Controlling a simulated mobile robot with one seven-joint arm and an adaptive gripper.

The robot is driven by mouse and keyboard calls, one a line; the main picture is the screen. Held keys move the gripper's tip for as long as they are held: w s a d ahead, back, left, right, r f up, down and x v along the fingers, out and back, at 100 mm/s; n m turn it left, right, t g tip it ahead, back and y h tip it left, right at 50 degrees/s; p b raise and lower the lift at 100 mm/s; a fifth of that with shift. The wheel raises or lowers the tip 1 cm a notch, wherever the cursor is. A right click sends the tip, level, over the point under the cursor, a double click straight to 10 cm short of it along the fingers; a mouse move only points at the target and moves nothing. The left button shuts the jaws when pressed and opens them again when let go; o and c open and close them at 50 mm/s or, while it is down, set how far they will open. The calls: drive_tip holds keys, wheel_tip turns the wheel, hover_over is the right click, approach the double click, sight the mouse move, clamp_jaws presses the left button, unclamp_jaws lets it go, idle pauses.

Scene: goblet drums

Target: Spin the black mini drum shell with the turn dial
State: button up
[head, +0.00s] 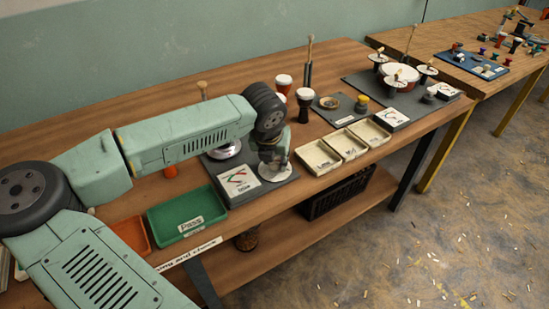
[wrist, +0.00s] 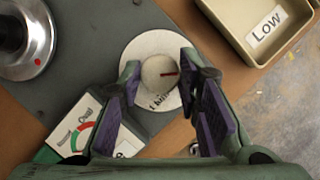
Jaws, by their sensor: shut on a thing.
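The turn dial is a round pale knob (wrist: 158,73) with a red mark, on a white lettered disc (wrist: 137,47) in the wrist view. My gripper (wrist: 160,72) points down with its purple-padded fingers on either side of the knob, shut on it. In the head view my gripper (head: 271,155) is over the white disc (head: 279,173). The black mini drum shell (wrist: 10,32) stands on a shiny metal plate (wrist: 38,45) with a red dot, cut by the wrist view's upper left edge. In the head view my arm hides the shell; part of the plate (head: 226,151) shows.
A gauge panel (head: 238,181) sits beside the dial on the dark base (head: 262,190). Cream trays (head: 318,158) stand to the right; one marked Low (wrist: 262,35) is close to my gripper. A green Pass tray (head: 180,222) and an orange tray (head: 132,235) lie left.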

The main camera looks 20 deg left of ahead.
drive_tip(key=shift+a+f+m+b, duration=0.15)
drive_tip(key=shift+m+b, duration=0.15)
drive_tip(key=shift+b, duration=0.25)
drive_tip(key=shift+m+b, duration=0.3)
drive_tip(key=shift+f+m+h+b, duration=0.1)
drive_tip(key=shift+m+h+b, duration=0.6)
drive_tip(key=shift+m+b, duration=0.5)
drive_tip(key=m+h+b, duration=0.1)
drive_tip(key=m, duration=0.1)
drive_tip(key=m+g+h+b, duration=0.1)
drive_tip(key=m+b, duration=0.1)
drive_tip(key=m, duration=0.1)
drive_tip(key=m+b, duration=0.1)
drive_tip(key=m, duration=0.2)
drive_tip(key=m+g+h, duration=0.1)
drive_tip(key=m, duration=0.1)
drive_tip(key=shift+w+a+r+m+g+b, duration=0.1)
drive_tip(key=shift+w+r+m+g+b, duration=0.1)
drive_tip(key=shift+m+g+b, duration=0.15)
drive_tip(key=m+g, duration=0.1)
drive_tip(key=m, duration=0.1)
drive_tip(key=m+g, duration=0.1)
drive_tip(key=m, duration=0.2)
drive_tip(key=shift+a+m+h, duration=0.1)
drive_tip(key=shift+m+h, duration=0.15)
drive_tip(key=shift+h, duration=0.05)
